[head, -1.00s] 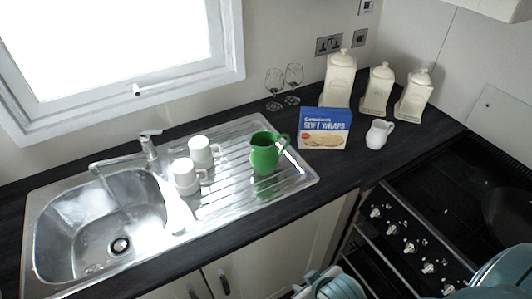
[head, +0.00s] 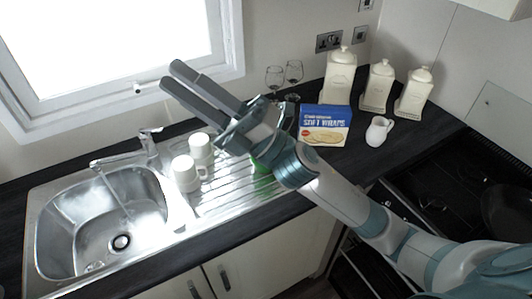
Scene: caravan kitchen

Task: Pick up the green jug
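The green jug (head: 260,166) stands on the ribbed metal drainer of the sink. In the head view my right arm hides almost all of it; only a small green patch shows below the wrist. My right gripper (head: 173,76) is raised in front of the counter, pointing up and left toward the window. Its two grey fingers are apart with nothing between them. The fingertips lie up and left of the jug in the picture. My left gripper is not in view.
Two white mugs (head: 186,175) (head: 201,147) stand left of the jug. The sink basin (head: 100,215) and tap (head: 148,146) are at left.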

